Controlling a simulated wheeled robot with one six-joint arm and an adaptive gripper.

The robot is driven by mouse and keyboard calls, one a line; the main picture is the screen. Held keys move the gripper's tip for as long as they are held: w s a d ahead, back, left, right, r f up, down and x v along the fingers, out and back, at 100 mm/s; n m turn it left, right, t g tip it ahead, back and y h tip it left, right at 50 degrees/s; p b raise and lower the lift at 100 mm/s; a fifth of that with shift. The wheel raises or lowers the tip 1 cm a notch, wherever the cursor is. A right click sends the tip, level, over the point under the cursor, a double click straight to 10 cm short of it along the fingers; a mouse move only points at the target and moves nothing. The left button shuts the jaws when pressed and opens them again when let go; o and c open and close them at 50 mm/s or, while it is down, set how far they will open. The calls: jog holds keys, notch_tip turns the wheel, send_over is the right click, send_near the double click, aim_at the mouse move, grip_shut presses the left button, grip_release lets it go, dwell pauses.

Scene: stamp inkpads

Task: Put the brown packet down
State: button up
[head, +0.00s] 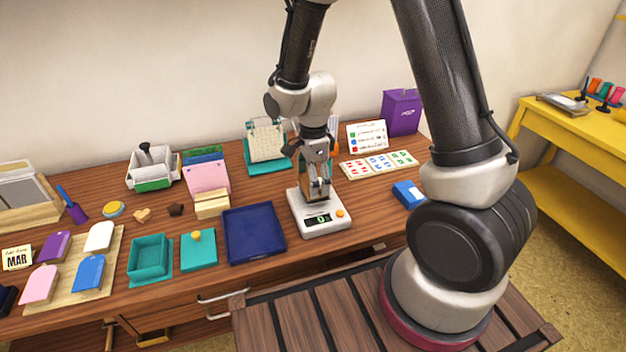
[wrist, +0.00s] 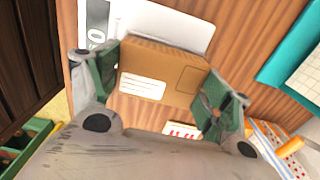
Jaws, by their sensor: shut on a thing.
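The brown packet (wrist: 160,78) is a small brown box shape with a white label, held between the two fingers of my gripper (wrist: 158,88) in the wrist view. In the head view my gripper (head: 319,190) points down over the white scale (head: 328,226), whose small display seems to read 0. The packet is mostly hidden by the fingers there. The scale also shows behind the packet in the wrist view (wrist: 175,22). I cannot tell whether the packet touches the scale's plate.
A dark blue tray (head: 262,251) lies close left of the scale. A blue box (head: 408,194) and a sheet of coloured stamps (head: 377,165) are to its right. A teal stand (head: 268,168) is behind. Bare wood shows right of the scale.

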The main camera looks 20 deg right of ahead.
jog(key=shift+f, duration=0.25)
jog(key=o, duration=1.1)
jog(key=shift+o, duration=0.2)
jog(key=shift+r, duration=0.1)
jog(key=s+d+r+n+t, duration=0.1)
jog(key=d+r+n, duration=0.1)
jog(key=r, duration=0.7)
jog(key=s+d+r+n, duration=0.1)
jog(key=d+r, duration=0.1)
jog(key=r, duration=0.7)
jog(key=s+d+r+n+t, duration=0.1)
jog(key=s+d+r+n, duration=0.4)
jog(key=s+n, duration=0.2)
jog(key=s+d+r+n+t, duration=0.2)
jog(key=s+d+r+n, duration=0.2)
jog(key=s+d+n, duration=0.2)
jog(key=s+n, duration=0.2)
jog(key=s, duration=0.2)
jog(key=shift+r, duration=0.35)
